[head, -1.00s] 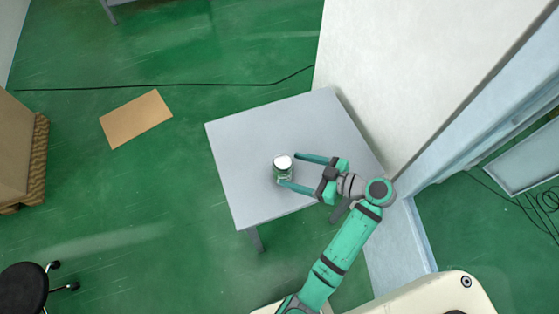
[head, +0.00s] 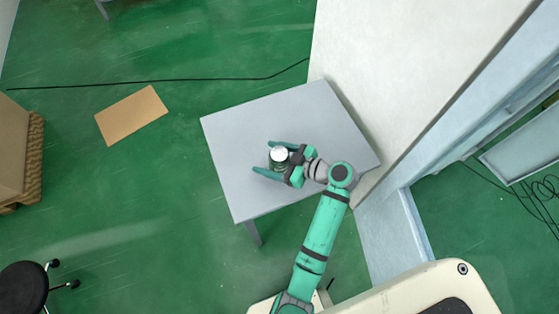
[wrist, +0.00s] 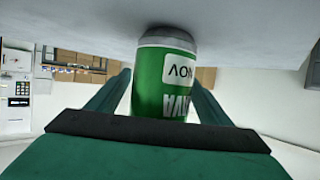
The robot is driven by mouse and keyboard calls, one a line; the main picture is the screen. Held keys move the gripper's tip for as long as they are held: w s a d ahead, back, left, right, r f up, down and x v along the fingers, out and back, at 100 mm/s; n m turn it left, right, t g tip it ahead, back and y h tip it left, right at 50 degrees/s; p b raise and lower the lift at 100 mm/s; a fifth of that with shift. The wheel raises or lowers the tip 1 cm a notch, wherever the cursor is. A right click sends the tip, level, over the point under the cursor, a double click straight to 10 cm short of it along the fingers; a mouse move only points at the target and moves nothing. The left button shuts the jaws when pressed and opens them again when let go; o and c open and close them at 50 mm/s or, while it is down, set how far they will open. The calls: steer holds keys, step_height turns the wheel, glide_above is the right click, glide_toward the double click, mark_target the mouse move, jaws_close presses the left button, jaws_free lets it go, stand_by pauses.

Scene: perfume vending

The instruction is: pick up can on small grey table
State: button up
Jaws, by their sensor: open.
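The can (head: 279,154) stands upright on the small grey table (head: 235,125), its silver top showing in the head view. In the wrist view the green can (wrist: 162,85) with white lettering appears upside down, between the two fingers. My gripper (head: 265,157) is open around the can, with one finger on each side and the can close to the palm. In the wrist view my gripper (wrist: 160,95) shows both teal fingers apart beside the can; I cannot tell whether either touches it.
A white wall panel (head: 400,60) rises along the table's right side. The rest of the tabletop is bare. A flat cardboard sheet (head: 131,115), a brown box (head: 15,150) and a black stool (head: 22,288) are on the green floor to the left.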

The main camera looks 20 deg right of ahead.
steer(key=c, duration=1.4)
steer(key=shift+r, duration=0.15)
